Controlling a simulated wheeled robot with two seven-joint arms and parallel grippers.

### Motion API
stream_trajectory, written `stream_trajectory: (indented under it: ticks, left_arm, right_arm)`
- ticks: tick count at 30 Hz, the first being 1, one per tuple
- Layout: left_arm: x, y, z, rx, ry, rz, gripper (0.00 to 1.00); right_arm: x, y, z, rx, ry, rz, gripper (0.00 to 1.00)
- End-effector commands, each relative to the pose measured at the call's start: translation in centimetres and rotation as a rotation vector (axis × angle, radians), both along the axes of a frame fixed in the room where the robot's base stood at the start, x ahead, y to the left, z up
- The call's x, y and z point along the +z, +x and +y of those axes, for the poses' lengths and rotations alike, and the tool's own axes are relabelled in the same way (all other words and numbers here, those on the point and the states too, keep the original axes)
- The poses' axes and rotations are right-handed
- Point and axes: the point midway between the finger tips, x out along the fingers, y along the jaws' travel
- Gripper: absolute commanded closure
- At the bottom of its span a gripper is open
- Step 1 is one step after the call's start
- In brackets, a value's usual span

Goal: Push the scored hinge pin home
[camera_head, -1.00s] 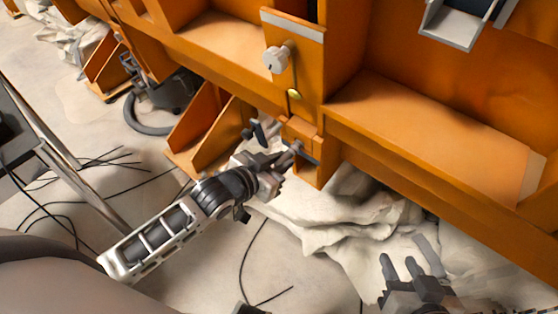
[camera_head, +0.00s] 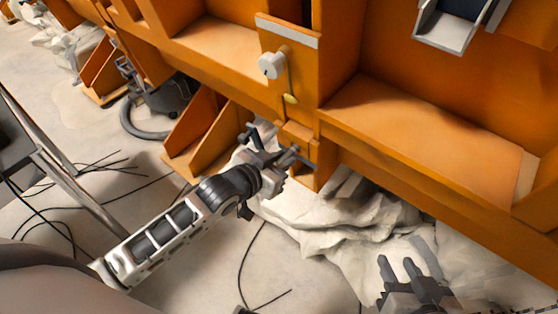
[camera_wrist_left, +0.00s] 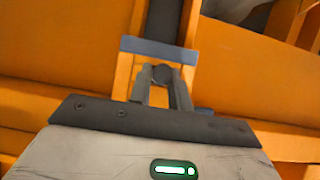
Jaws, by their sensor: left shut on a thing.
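The hinge pin (camera_wrist_left: 162,73) shows in the left wrist view as a dark round end between my left fingers. My left gripper (camera_head: 284,158) is shut on it, in front of the orange hinge block (camera_head: 297,135) under the sandbed's edge. The fingers hide most of the pin, so its depth and its score mark cannot be told. In the left wrist view, my left gripper (camera_wrist_left: 162,78) lies against the orange bracket with a blue-grey bar (camera_wrist_left: 158,50) above. My right gripper (camera_head: 403,268) is open and empty at the lower right of the head view.
The orange sandbed frame (camera_head: 430,140) spans the upper right. A white knob (camera_head: 271,65) and a small yellow tag (camera_head: 291,99) are above the hinge block. Black cables (camera_head: 245,265) cross the floor.

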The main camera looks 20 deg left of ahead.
Motion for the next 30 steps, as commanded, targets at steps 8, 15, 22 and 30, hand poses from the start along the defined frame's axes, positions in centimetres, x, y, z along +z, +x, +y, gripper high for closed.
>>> stream_trajectory:
  ticks: [8,15,22,30]
  left_arm:
    - [0.27,0.74,-0.26,0.0,-0.001,-0.004,1.0]
    - [0.29,1.1,-0.4,0.0,-0.001,-0.003,0.67]
    - [0.1,1.05,-0.27,0.002,0.002,0.003,0.55]
    - [0.1,1.14,0.0,0.006,0.005,0.001,0.42]
  right_arm:
    - [0.13,0.02,0.01,0.0,0.0,0.0,0.64]
    - [0.17,0.02,0.0,0.0,0.0,-0.001,0.64]
    - [0.15,0.02,0.0,0.0,0.0,-0.001,0.64]
    - [0.16,0.03,0.01,0.0,0.0,-0.001,0.64]
